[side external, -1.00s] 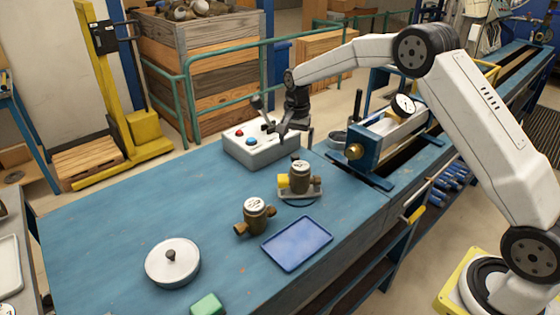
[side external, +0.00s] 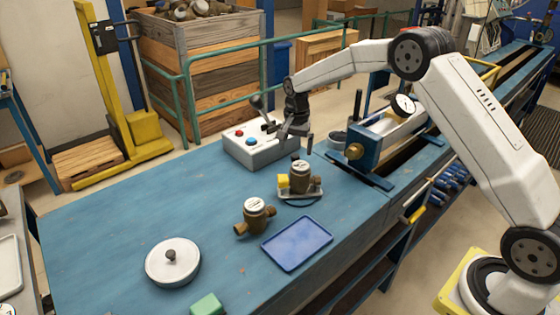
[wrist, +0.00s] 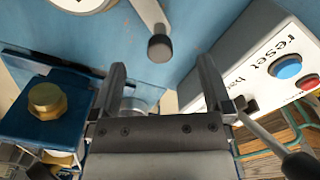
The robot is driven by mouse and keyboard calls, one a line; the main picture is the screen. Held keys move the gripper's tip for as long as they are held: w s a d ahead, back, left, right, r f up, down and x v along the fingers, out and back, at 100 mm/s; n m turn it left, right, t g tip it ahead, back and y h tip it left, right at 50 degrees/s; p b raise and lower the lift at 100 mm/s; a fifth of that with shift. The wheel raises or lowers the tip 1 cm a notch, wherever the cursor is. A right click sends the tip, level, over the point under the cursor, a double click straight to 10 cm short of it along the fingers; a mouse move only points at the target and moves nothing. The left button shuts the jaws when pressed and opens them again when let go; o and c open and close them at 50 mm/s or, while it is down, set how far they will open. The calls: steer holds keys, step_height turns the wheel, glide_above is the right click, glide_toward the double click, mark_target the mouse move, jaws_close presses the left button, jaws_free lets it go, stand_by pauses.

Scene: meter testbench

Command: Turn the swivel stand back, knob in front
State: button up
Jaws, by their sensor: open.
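The swivel stand (side external: 315,193) sits on the blue bench in the side view. The dark knob (wrist: 160,47) shows in the wrist view at the end of a grey arm. In the side view it is mostly hidden behind the meter, on the side away from the camera. My gripper (side external: 296,138) is above and behind the stand. Its jaws (wrist: 161,66) are open and empty, and the knob lies ahead of the gap between the fingertips, apart from them.
A grey box (side external: 262,150) with red and blue buttons and a lever (side external: 257,102) stands close left of my gripper. A blue clamp bench with a brass fitting (side external: 354,151) is at right. A second meter (side external: 255,216), blue tray (side external: 297,243) and lidded pan (side external: 172,262) lie in front.

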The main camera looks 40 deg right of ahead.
steer(key=shift+f, duration=1.05)
steer(key=shift+c, duration=0.6)
steer(key=shift+s+d, duration=0.15)
steer(key=shift+d, duration=0.05)
steer(key=shift+s+d, duration=0.35)
steer(key=shift+s+d, duration=0.2)
steer(key=shift+s+d, duration=0.3)
stand_by(0.3)
steer(key=shift+s, duration=0.15)
